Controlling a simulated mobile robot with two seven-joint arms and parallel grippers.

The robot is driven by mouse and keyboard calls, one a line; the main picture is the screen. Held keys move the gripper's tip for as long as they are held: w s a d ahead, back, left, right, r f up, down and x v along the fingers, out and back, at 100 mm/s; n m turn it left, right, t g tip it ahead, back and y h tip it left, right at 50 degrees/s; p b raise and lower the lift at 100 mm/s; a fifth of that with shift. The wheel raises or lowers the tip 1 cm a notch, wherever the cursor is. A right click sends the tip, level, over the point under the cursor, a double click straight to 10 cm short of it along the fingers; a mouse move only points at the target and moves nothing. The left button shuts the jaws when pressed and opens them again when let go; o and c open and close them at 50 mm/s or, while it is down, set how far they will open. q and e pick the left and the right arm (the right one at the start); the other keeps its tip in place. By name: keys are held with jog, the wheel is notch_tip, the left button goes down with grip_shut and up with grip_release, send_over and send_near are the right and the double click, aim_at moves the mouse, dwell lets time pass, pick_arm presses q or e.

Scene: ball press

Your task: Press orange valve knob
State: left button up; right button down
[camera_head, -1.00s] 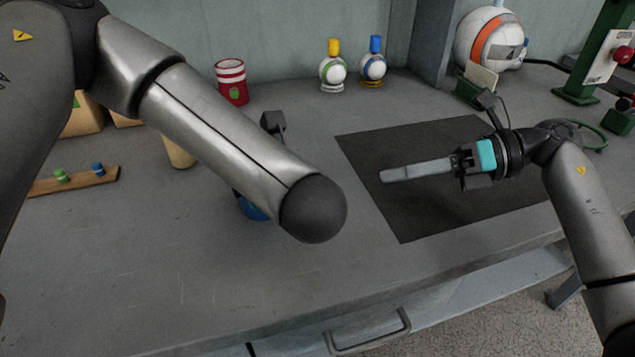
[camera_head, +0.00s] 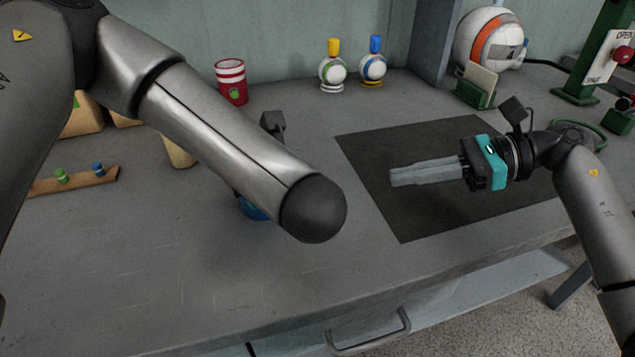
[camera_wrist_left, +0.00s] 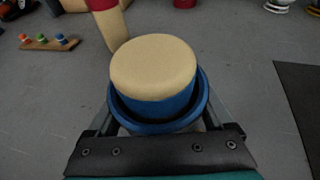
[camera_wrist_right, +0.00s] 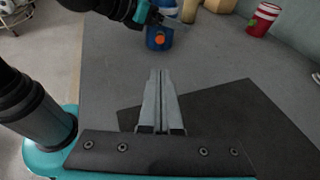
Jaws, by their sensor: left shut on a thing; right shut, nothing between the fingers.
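A wooden strip (camera_wrist_left: 49,45) carries small valve knobs: an orange one (camera_wrist_left: 23,38), a green one (camera_wrist_left: 41,38) and a blue one (camera_wrist_left: 60,38). In the head view the strip (camera_head: 78,183) shows its green and blue knobs; the orange one is hidden behind my left arm. My left gripper (camera_wrist_left: 160,100) is shut on a blue container (camera_wrist_left: 165,110) with a tan top, well away from the strip. An orange disc shows on this container in the right wrist view (camera_wrist_right: 159,39). My right gripper (camera_head: 393,178) is shut and empty above the dark mat.
The dark mat (camera_head: 400,220) lies flat on the grey table. A striped sphere (camera_head: 488,40) and green press (camera_head: 577,85) stand at right. The front middle is clear.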

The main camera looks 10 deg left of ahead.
jog(key=x, duration=1.2)
jog(key=shift+s+a+r, duration=0.15)
jog(key=shift+a+r, duration=0.1)
jog(key=shift+a, duration=0.1)
jog(key=shift+s+a, duration=0.1)
jog(key=shift+a, duration=0.6)
jog(key=shift+s+a, duration=0.2)
jog(key=shift+a, duration=0.85)
pick_arm(q)
jog(key=shift+d, duration=0.1)
